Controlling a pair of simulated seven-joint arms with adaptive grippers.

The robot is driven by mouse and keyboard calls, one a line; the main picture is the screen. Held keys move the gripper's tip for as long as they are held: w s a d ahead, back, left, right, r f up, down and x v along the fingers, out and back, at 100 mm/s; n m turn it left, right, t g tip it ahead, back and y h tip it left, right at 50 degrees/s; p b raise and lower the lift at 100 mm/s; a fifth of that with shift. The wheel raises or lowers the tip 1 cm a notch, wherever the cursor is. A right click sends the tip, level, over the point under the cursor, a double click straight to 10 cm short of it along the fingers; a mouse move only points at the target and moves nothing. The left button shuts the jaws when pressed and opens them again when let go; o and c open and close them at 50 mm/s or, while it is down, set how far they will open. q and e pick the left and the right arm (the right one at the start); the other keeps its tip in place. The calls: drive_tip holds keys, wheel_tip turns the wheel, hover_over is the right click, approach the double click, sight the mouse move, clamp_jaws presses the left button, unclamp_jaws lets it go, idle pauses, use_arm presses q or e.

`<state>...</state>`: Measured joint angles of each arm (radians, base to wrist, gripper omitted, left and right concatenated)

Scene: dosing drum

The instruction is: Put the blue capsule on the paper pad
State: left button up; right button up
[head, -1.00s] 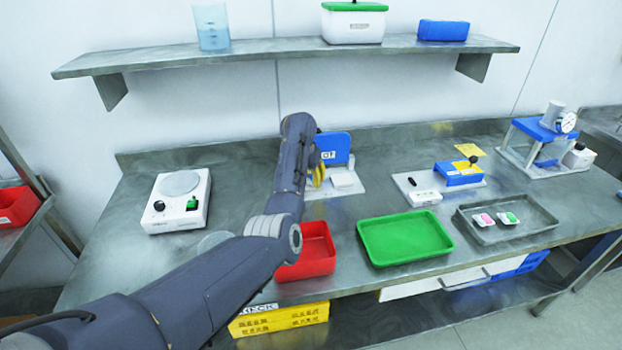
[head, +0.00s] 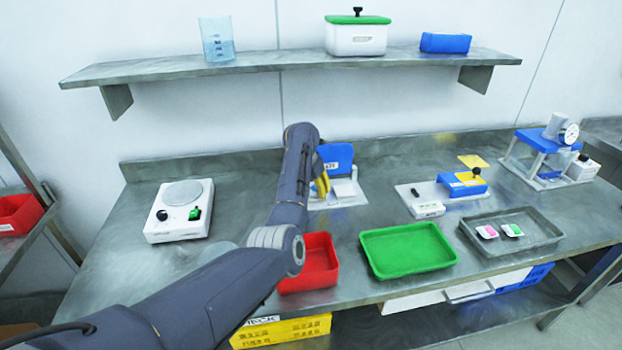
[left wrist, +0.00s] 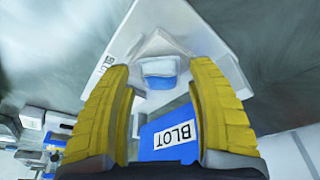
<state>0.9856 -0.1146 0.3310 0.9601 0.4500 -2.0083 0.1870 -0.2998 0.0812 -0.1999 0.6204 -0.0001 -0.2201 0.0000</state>
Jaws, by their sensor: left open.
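My left gripper (head: 321,184) is open over the blotting station at the back middle of the bench. Its yellow fingers stand apart in the left wrist view (left wrist: 160,100). Beyond them is the white paper pad (left wrist: 167,45) on a white base, also seen in the head view (head: 344,190). A small pale and blue piece (left wrist: 160,80) shows at the pad, between the fingers but touching neither. It may be the blue capsule; I cannot tell whether it rests on the pad. The blue upright plate (left wrist: 170,138) reads BLOT. My right gripper is out of view.
A white scale-like device (head: 180,211) stands left. A red tray (head: 318,240), a green tray (head: 408,250) and a grey tray (head: 545,232) with pink and green packets line the front. A blue device (head: 462,184) and a gauge press (head: 545,150) stand right. A shelf (head: 290,60) hangs above.

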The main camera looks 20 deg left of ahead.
use_arm(q)
drive_tip(key=v, duration=1.1)
drive_tip(key=shift+r, duration=0.2)
